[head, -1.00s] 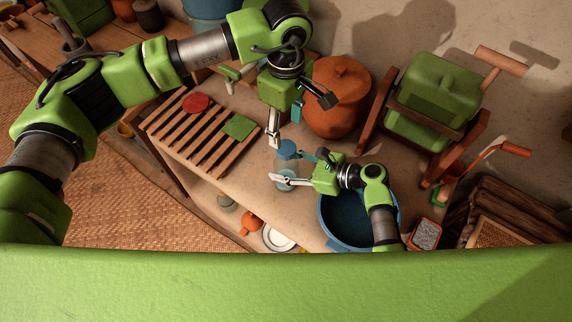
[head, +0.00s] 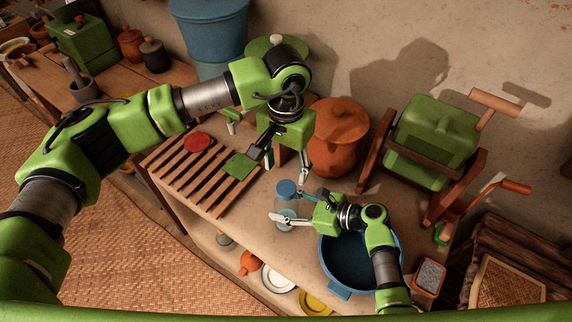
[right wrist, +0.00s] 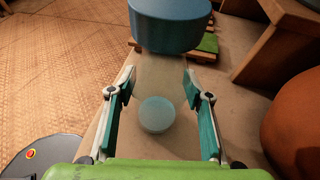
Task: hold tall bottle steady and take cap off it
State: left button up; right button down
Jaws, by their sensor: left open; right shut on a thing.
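The tall bottle (head: 286,212) is clear, with a blue cap (head: 286,188) on top, and stands upright near the front edge of the worktop. My right gripper (head: 289,208) is shut on the bottle's body from the right. In the right wrist view its fingers (right wrist: 158,105) lie on both sides of the see-through bottle, and the blue cap (right wrist: 170,24) shows above them. My left gripper (head: 285,176) is open above the cap, pointing down. Whether its fingers touch the cap I cannot tell.
A slatted wooden rack (head: 184,181) with a red disc and green square lies left. A blue basin (head: 331,270) stands close to my right gripper. An orange lidded pot (head: 337,150) stands behind. A green box-shaped device (head: 434,138) stands at the right.

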aim_at(286, 187)
pick_arm(q)
jog(key=shift+f+m, duration=0.15)
jog(key=shift+m, duration=0.35)
notch_tip(286, 187, down, 8)
jog(key=shift+r, duration=0.15)
jog(key=c, duration=1.1)
jog(key=shift+c, duration=0.2)
